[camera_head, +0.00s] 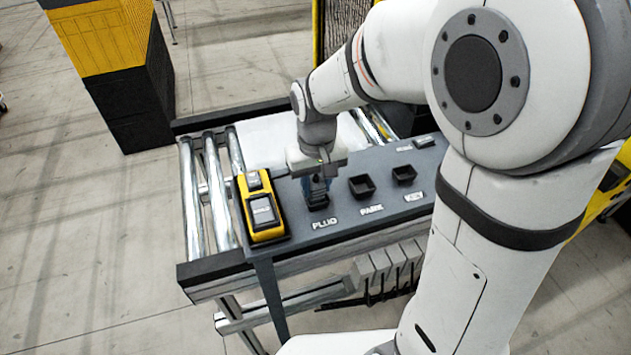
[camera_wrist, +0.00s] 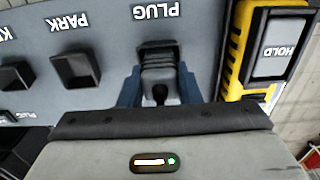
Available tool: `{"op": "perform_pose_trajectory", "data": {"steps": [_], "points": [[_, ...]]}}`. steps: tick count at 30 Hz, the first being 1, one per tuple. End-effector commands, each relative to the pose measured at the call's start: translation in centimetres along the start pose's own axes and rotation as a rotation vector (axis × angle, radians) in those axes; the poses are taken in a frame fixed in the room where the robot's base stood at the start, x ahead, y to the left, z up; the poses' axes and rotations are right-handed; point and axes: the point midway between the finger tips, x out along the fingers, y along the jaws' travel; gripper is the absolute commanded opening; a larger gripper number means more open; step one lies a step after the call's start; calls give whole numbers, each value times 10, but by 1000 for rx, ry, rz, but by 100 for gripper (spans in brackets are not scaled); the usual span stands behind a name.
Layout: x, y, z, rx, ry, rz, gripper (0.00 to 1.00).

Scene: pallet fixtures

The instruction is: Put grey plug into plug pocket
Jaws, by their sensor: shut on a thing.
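The grey plug (camera_wrist: 158,76) is between the blue fingers of my gripper (camera_wrist: 158,92) in the wrist view. My gripper is shut on it and points down at the plug pocket (camera_wrist: 157,44), a dark socket by the PLUG label. In the head view my gripper (camera_head: 317,186) is right over that pocket (camera_head: 319,205), and the plug is mostly hidden by the fingers. The plug's lower end lines up with the pocket's opening and overlaps it in the wrist view. I cannot tell how deep it sits.
The PARK pocket (camera_head: 361,187) and another dark pocket (camera_head: 404,175) stand empty to the right on the grey fixture plate (camera_head: 345,222). A yellow-and-black device (camera_head: 262,207) with a HOLD key is close on the left. Metal rollers (camera_head: 207,190) lie beyond it.

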Motion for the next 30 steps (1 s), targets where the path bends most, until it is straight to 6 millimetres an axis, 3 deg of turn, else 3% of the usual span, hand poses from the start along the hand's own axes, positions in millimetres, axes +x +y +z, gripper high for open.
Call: {"op": "perform_pose_trajectory", "data": {"steps": [5,6,14,24,30], "points": [[4,0,0,-1,0,0,7],[4,0,0,-1,0,0,31],[2,0,0,-1,0,0,52],[-4,-1,0,-2,2,0,52],[-38,-1,-1,-2,6,0,52]]}}
